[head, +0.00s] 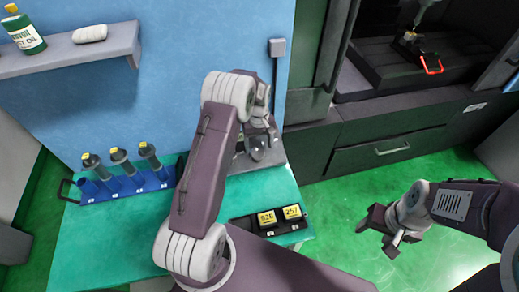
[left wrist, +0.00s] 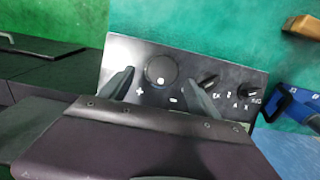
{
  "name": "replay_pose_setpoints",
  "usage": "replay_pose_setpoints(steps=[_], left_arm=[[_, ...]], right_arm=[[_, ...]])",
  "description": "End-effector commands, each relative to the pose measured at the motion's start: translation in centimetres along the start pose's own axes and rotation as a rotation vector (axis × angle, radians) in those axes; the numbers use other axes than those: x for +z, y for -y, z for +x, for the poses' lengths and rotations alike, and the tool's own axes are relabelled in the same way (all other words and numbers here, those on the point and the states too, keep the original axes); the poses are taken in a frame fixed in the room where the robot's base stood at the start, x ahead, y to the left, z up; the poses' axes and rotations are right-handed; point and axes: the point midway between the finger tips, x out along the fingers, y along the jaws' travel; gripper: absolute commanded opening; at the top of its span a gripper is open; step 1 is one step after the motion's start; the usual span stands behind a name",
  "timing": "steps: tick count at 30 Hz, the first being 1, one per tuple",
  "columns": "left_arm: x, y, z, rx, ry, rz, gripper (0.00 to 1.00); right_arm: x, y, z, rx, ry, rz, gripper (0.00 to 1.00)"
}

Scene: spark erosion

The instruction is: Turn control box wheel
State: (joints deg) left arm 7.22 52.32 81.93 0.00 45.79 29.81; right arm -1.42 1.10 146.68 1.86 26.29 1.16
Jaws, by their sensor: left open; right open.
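The control box (left wrist: 225,82) is a dark panel with a round black wheel (left wrist: 161,70), plus and minus marks below it, and two smaller knobs (left wrist: 209,82) to its right in the left wrist view. In the head view the box (head: 276,158) stands at the table's back right edge, mostly hidden behind my left gripper (head: 258,150). My left gripper is open, with one fingertip on each side of the wheel in the left wrist view; I cannot tell whether they touch it. My right gripper (head: 380,238) is open and empty, right of the table above the green floor.
A black tray (head: 268,229) with two yellow-labelled blocks lies at the front right. A shelf (head: 70,53) holds a bottle and a white bar. A dark machine (head: 385,125) stands at the right.

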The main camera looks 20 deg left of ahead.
Motion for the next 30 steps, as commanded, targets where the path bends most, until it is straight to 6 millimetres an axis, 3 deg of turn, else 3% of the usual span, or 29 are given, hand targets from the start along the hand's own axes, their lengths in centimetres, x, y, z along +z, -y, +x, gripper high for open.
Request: replay_pose_setpoints(steps=[8,17,21,23,26,30], left_arm=[[0.0,0.1,4.1,-0.001,0.001,0.0,0.71],[0.0,0.0,4.6,0.001,-0.001,0.0,0.71],[0.0,0.0,4.6,0.001,-0.001,0.0,0.32],[0.0,0.0,4.6,0.001,-0.002,0.0,0.18],[0.0,0.0,4.6,0.001,-0.002,0.0,0.1],[0.0,0.0,4.6,0.0,0.0,0.0,0.1]], right_arm=[[-0.1,0.0,-1.4,0.0,0.0,0.0,0.56],[-0.1,0.0,-1.3,0.0,0.0,0.0,0.56],[-0.1,0.0,-1.3,0.0,0.0,0.0,0.56],[-0.1,0.0,-1.3,0.0,0.0,0.0,0.56],[-0.1,0.0,-1.3,0.0,0.0,0.0,0.56],[-0.1,0.0,-1.3,0.0,0.0,0.0,0.56]])
